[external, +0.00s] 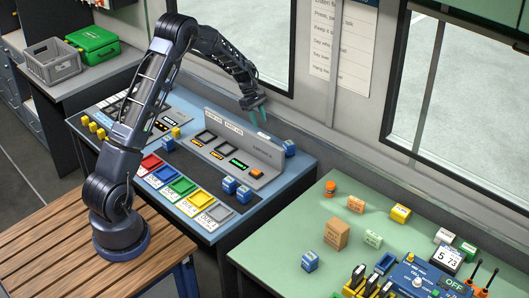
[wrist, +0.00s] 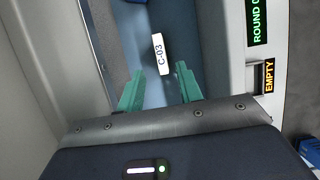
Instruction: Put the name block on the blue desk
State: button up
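A white name block marked "C-03" (wrist: 160,54) lies in the blue strip behind the upright panel in the wrist view. In the external view a small pale piece (external: 264,135) shows there, too small to read. The blue desk (external: 299,167) stands at the centre and bears the panel. My gripper (external: 257,112) hangs above the strip behind the panel. In the wrist view its teal fingers (wrist: 160,88) are apart with nothing between them. The block is just beyond the fingertips, roughly in line with the gap.
The grey panel (external: 262,181) stands close to my gripper, with the wall and window frame behind. Several blue blocks, one of them (external: 290,148) at the panel's right end, stand on the desk. Coloured trays (external: 186,188) line its front. A green table (external: 285,245) is at right.

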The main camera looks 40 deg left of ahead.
jog(key=s+d+r+m, duration=0.1)
jog(key=s+r+m, duration=0.1)
jog(key=s+r, duration=0.5)
jog(key=s+d+r+m, duration=0.1)
jog(key=s+r+m, duration=0.15)
jog(key=r, duration=0.85)
jog(key=s+d+r+m+t+y, duration=0.2)
jog(key=s+d+r+m, duration=0.15)
jog(key=s+r, duration=0.8)
jog(key=s+d+m+t+y, duration=0.1)
jog(key=s+m, duration=0.9)
jog(key=s, duration=2)
jog(key=shift+d+r+t+y, duration=0.25)
jog(key=shift+d+t+y, duration=0.05)
jog(key=shift+t+y, duration=0.45)
